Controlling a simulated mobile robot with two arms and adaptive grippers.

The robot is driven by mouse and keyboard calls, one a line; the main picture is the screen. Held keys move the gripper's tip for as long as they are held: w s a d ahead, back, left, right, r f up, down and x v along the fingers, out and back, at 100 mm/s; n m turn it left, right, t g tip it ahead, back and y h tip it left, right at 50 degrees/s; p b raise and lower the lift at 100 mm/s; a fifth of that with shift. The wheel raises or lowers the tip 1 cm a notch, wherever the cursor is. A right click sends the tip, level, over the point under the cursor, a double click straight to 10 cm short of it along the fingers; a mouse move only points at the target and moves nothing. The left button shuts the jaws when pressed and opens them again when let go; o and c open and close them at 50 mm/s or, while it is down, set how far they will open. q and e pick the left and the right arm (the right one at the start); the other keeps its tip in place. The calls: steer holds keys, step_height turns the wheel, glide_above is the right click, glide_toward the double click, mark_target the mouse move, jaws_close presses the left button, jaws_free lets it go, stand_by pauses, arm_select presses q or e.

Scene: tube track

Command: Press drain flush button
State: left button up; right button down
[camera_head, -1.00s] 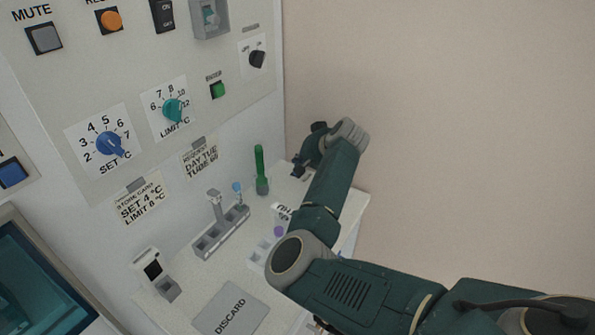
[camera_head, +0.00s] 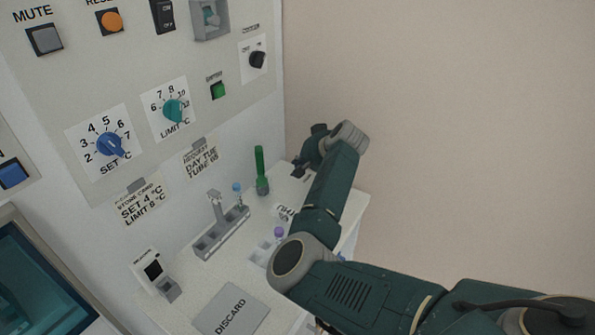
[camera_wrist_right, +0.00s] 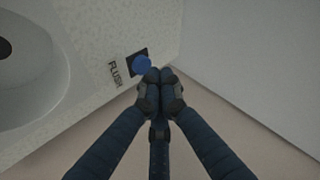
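The drain flush button is a round blue button (camera_wrist_right: 142,64) on a black square plate, with the label FLUSH beside it, in the right wrist view. My right gripper (camera_wrist_right: 158,77) has its dark fingers together at the button's lower right edge. The fingertips overlap the edge of the plate in the picture; I cannot tell whether they touch the button. In the head view my right gripper (camera_head: 312,150) is at the far end of the white bench top, partly hidden by its wrist, and the button cannot be made out there. My left gripper is not in view.
A round grey basin (camera_wrist_right: 25,65) lies left of the button. On the bench stand a grey tube rack (camera_head: 222,236), a green tube (camera_head: 261,172) and a DISCARD mat (camera_head: 231,310). A control panel (camera_head: 60,80) with knobs rises behind. A plain wall is at right.

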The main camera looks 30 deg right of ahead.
steer(key=shift+f, duration=0.65)
stand_by(0.8)
steer(key=shift+r, duration=0.1)
steer(key=shift+r+p, duration=0.8)
steer(key=shift+p, duration=0.15)
steer(key=shift+r, duration=0.1)
step_height(320, 180, up, 5)
steer(key=p, duration=0.5)
stand_by(0.4)
